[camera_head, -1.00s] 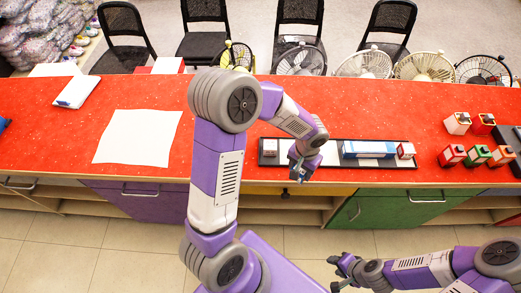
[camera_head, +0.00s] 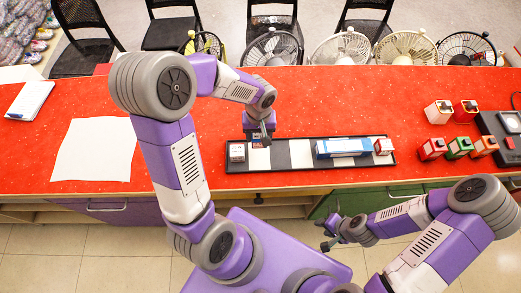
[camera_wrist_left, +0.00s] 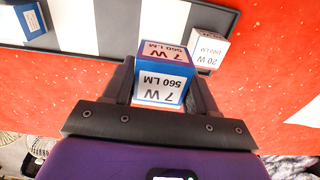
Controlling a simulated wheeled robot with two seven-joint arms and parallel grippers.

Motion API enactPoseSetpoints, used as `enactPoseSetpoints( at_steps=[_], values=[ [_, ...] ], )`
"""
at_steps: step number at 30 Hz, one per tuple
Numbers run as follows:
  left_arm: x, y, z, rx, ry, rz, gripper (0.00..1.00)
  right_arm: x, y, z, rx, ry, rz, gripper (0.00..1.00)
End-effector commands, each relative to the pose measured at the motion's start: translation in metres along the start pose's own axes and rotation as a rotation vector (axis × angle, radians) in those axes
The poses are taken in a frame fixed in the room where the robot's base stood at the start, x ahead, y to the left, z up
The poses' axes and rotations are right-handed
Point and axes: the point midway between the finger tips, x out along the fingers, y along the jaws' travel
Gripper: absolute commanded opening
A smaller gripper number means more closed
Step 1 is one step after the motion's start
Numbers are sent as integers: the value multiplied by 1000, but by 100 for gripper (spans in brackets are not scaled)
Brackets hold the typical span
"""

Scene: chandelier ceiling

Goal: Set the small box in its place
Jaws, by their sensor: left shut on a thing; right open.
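My left gripper (camera_head: 261,140) is shut on a small box with blue, red and white faces, marked "7 W 560 LM" in the left wrist view (camera_wrist_left: 163,75). It hangs by the back edge of a long dark tray (camera_head: 270,165) with white patches; its height above the tray is hard to judge. A long blue box (camera_head: 342,148) and a small red-and-white box (camera_head: 383,146) stand farther right. My right gripper (camera_head: 323,236) is open and empty, in front of the counter.
The tray lies on a red counter (camera_head: 200,175). A white sheet (camera_head: 93,150) lies to the left. Several small red, green and orange containers (camera_head: 458,148) and a dark device (camera_head: 500,130) stand to the right. Fans and chairs (camera_head: 270,45) are behind the counter.

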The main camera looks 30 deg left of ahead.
Motion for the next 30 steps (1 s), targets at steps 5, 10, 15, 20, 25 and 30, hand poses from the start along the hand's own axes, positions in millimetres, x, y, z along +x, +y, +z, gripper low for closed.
enactPoseSetpoints(
  at_steps=[5, 10, 15, 20, 25, 30],
  values=[
    [38, -2, 2, -14, -6, -3, 27, 9, 4, 0, 1, 0, 0, 43],
    [55, -1, 1, -13, -3, -2, 27, 12, 4, -1, 0, 1, 0, 43],
    [71, -1, 1, -10, -5, -2, 27, 15, 6, -1, 0, 1, 0, 43],
    [92, -1, 1, -10, -4, -2, 27, 20, 8, -1, 0, 1, 0, 43],
    [92, -1, 1, -11, -2, 0, 27, 19, 7, -1, 0, 1, 0, 43],
    [95, -1, 1, -10, -2, 0, 27, 22, 8, -1, 0, 1, 0, 43]
  ],
)
